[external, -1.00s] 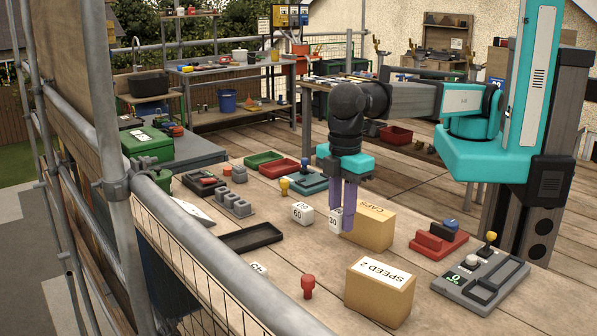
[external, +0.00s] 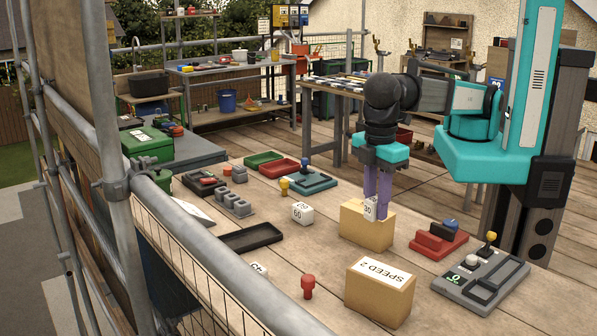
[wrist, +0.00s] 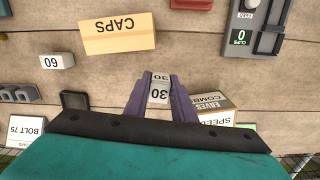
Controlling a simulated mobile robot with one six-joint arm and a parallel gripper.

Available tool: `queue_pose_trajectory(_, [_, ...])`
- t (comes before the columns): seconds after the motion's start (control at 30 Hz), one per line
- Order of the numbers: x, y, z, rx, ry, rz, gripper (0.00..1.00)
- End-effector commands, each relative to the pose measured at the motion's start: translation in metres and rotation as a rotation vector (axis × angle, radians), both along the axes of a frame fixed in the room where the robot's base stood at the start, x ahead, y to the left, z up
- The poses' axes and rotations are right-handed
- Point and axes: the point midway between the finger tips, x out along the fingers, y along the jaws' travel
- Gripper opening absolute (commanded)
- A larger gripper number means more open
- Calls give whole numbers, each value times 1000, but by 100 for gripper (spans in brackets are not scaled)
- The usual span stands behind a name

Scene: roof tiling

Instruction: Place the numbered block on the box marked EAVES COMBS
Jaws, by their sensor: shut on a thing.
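My gripper (external: 377,205) is shut on a white block marked 30 (external: 370,209). In the wrist view the block (wrist: 159,92) sits between the purple fingers (wrist: 157,100). In the external view it overlaps the tan box marked CAPS (external: 366,231), but in the wrist view that box (wrist: 118,40) lies clear of the block, up and left. A second tan box (external: 378,300) reads SPEED 2 on top. In the wrist view the lower right box (wrist: 214,103) reads EAVES COMBS on one face and SPEED on another, partly hidden by my gripper.
A white block marked 60 (external: 302,213) stands left of the CAPS box. A red knobbed piece (external: 308,287), a black tray (external: 251,238), a red holder (external: 438,240) and a grey panel (external: 482,281) also stand on the wooden bench.

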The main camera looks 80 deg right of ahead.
Motion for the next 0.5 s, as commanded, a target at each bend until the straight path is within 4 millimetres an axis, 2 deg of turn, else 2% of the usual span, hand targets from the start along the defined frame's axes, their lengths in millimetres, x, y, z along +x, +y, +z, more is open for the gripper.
queue_pose_trajectory(0.03, [-19,-1,4,4,-3,15,1])
queue_pose_trajectory(0.2, [-60,7,18,18,-11,64,1])
queue_pose_trajectory(0.3, [-75,13,23,27,-16,91,1])
queue_pose_trajectory(0.5, [-89,22,27,33,-19,116,1])
